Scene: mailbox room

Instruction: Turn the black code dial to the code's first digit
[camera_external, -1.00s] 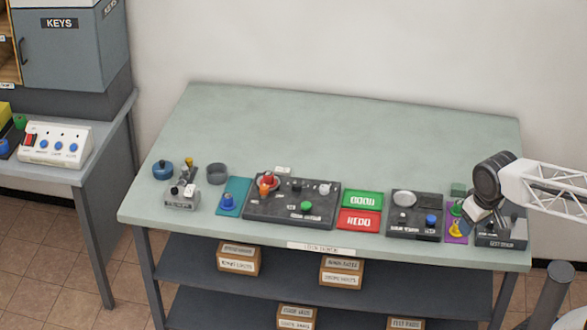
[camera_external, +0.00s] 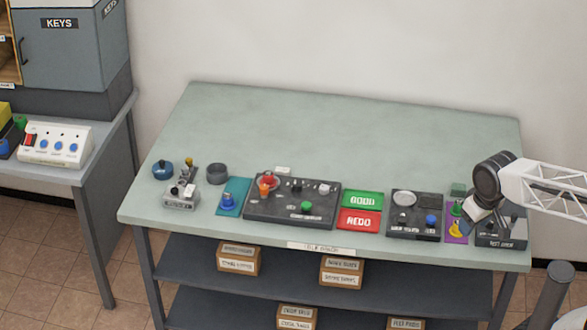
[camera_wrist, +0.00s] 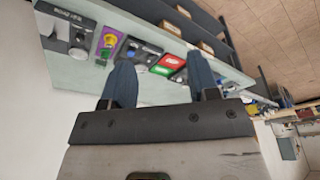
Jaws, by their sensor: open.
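My gripper (camera_external: 470,218) is at the right end of the bench, by the purple mat (camera_external: 456,228) and the right-hand dark panel (camera_external: 502,241). In the wrist view its two dark blue fingers (camera_wrist: 161,82) are spread, with nothing between them. A dark knob (camera_external: 297,185) is on the middle dark panel (camera_external: 262,209), and another dark control (camera_external: 514,218) is on the right-hand panel. I cannot tell which is the black code dial, and no code digits are readable. My gripper and wrist partly hide the right-hand panel.
Green GOOD (camera_external: 362,199) and red REDO (camera_external: 359,220) plates lie mid-bench. A panel with a blue knob (camera_external: 431,220) is left of the purple mat. The back of the bench is clear.

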